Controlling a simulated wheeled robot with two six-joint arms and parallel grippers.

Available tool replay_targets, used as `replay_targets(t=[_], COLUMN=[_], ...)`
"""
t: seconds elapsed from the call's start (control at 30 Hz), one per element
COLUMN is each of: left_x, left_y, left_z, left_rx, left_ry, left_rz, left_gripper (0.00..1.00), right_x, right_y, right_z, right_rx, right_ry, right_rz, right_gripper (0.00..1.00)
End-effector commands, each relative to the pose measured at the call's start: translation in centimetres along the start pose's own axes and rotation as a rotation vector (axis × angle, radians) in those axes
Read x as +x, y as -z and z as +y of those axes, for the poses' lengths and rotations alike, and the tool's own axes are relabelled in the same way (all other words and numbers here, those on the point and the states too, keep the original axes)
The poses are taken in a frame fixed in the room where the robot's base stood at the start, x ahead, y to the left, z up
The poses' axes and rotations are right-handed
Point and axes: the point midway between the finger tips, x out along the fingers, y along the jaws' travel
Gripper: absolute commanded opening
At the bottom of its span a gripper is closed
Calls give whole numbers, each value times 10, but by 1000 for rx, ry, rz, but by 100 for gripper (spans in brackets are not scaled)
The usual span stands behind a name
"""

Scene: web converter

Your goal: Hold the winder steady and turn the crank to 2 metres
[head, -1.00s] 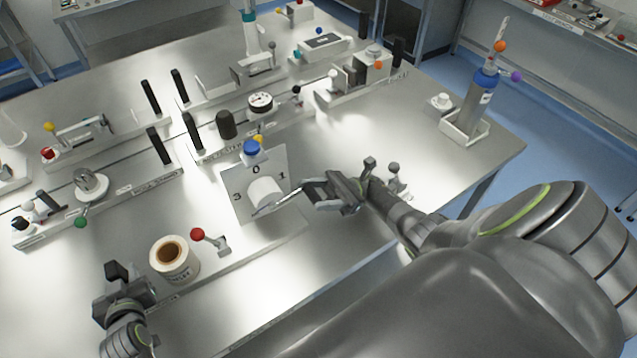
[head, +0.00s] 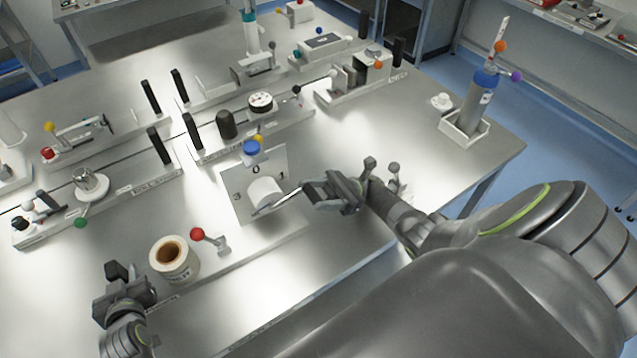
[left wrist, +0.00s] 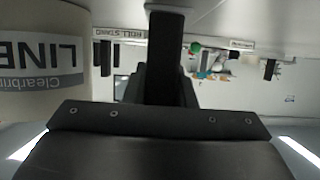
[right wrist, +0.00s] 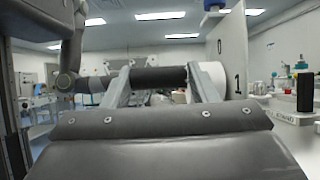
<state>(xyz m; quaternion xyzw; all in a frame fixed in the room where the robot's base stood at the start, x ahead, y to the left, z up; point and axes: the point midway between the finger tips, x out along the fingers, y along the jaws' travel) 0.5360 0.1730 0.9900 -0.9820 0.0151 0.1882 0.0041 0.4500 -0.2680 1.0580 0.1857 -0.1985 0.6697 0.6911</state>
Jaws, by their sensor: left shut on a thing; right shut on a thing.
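The winder's upright white plate (head: 231,190) carries the marks 0, 1 and 3; the spot opposite 0 is hidden by the hub and crank. The white hub (head: 265,190) sticks out from its front. A thin metal crank arm (head: 283,201) runs to the right on the 1 side. My right gripper (head: 316,192) is shut on the black crank handle (right wrist: 158,77), which lies across between its fingers. My left gripper (head: 124,288) is shut at the winder's front left on a black upright grip (left wrist: 165,55).
A labelled roll (head: 174,260) stands close to my left gripper. A red-knobbed lever (head: 198,234) stands between roll and plate. Other fixtures fill the back; a blue-capped bottle (head: 482,95) stands at the right. The front right table is clear.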

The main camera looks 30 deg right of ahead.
Motion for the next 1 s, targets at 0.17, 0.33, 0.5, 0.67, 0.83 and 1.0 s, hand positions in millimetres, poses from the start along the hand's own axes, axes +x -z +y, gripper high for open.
replay_targets(t=[0.17,0.33,0.5,0.67,0.83,1.0], left_x=[0,0,0,0,0,0], left_y=[-12,-12,-12,-12,-12,-12], left_z=[2,2,2,1,1,1], left_rx=[-4,-4,-4,-4,-3,-2], left_ry=[-3,-4,-3,-3,-3,-2], left_rz=[-27,-27,-27,-28,-28,-28], left_gripper=[0,0,0,0,0,0], right_x=[1,1,0,0,0,3], right_y=[5,5,4,3,2,-3], right_z=[0,0,0,0,0,0], right_rx=[6,6,5,4,2,0], right_ry=[1,1,0,0,-1,-1], right_rz=[5,5,4,4,4,5], right_gripper=[12,12,68,73,73,73])
